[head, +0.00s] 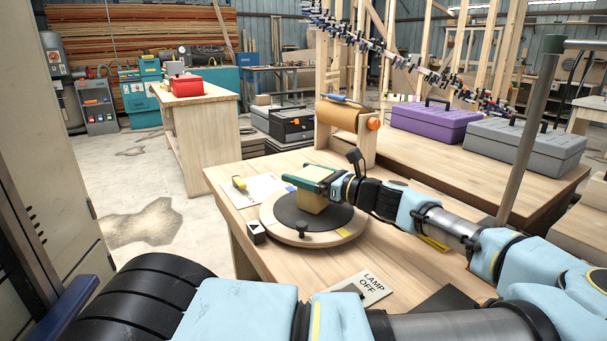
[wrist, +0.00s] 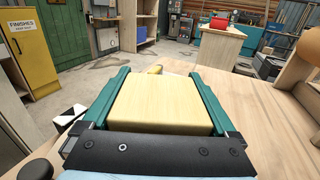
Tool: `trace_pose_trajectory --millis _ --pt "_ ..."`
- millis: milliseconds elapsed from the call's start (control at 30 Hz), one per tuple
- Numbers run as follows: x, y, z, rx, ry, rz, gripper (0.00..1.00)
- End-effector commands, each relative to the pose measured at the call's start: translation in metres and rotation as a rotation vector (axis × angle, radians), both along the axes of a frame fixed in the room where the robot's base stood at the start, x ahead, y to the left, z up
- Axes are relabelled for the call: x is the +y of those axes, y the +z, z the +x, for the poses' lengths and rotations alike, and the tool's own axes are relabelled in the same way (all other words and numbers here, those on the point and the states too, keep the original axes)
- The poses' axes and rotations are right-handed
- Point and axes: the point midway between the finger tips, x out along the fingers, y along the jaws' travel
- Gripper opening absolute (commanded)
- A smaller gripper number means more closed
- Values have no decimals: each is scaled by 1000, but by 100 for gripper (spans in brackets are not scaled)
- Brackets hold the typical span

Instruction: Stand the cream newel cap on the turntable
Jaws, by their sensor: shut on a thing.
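The cream newel cap (head: 311,201) is a pale yellow block in the jaws of my gripper (head: 308,178). In the wrist view the cap (wrist: 161,104) fills the space between the two green fingers of my gripper (wrist: 160,88), with a finger along each side. In the head view the cap is over the turntable (head: 345,234), a round wooden disc with a dark top. The cap looks upright. I cannot tell whether its underside touches the disc, and my gripper hides part of its top.
A dark knob (head: 301,229) stands at the turntable's front rim. A small black and white block (head: 256,231), a white sheet (head: 262,187) and a yellow item (head: 239,183) lie to the left. A "LAMP OFF" sign (head: 361,288) lies in front. A roll stand and a purple case (head: 437,121) are behind.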

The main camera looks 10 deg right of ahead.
Motion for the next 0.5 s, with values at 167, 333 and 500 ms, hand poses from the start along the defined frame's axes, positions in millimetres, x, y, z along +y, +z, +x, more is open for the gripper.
trace_pose_trajectory --millis 167,333,500 --pt "0 -2 0 0 0 0 100" --pt "0 -2 0 0 0 0 100" --pt "-5 0 -4 1 -2 -1 100"
